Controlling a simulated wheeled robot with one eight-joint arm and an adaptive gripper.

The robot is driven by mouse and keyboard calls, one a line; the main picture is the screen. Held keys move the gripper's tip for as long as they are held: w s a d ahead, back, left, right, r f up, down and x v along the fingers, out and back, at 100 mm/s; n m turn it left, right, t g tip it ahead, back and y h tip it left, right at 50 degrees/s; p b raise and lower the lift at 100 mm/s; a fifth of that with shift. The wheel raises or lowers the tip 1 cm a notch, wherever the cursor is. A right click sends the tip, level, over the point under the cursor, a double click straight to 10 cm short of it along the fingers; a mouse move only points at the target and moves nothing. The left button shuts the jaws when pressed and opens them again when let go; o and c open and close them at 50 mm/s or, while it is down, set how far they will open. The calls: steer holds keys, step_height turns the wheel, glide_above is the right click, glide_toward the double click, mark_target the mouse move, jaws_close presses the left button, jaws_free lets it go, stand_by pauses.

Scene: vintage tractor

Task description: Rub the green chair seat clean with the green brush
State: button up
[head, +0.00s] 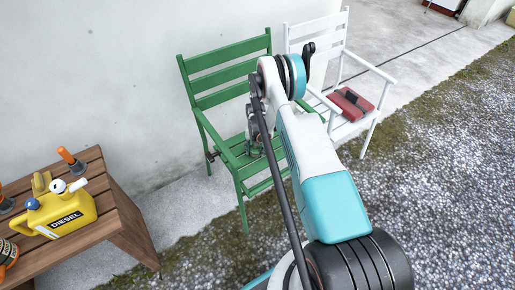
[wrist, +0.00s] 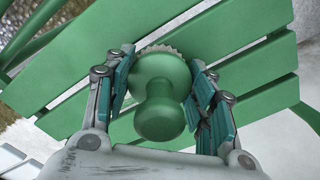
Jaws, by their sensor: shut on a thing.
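The green chair (head: 232,48) stands against the wall. Its slatted seat (head: 238,150) is partly covered by my arm in the head view. The seat's green slats (wrist: 262,103) fill much of the wrist view behind the brush. The green brush (wrist: 160,100) has a round knob handle and a disc head with pale bristles at its far edge. My gripper (wrist: 163,72) is shut on the brush, with a finger on each side. In the head view my gripper (head: 256,132) is over the seat, and the brush cannot be made out there. I cannot tell whether the bristles touch the slats.
A white chair (head: 318,28) stands close on the right, with a dark red object (head: 350,103) on its seat. A wooden bench (head: 120,215) at the lower left carries a yellow diesel can (head: 65,212) and orange-handled tools. Open gravel (head: 440,160) lies at the right.

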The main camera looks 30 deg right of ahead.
steer(key=shift+d, duration=0.1)
stand_by(0.3)
steer(key=shift+d+f, duration=0.15)
steer(key=shift+d, duration=0.65)
steer(key=shift+c, duration=0.3)
steer(key=shift+a, duration=0.15)
steer(key=shift+a, duration=0.75)
steer(key=shift+d, duration=0.15)
steer(key=shift+d, duration=0.75)
steer(key=shift+a, duration=0.15)
steer(key=shift+a, duration=0.7)
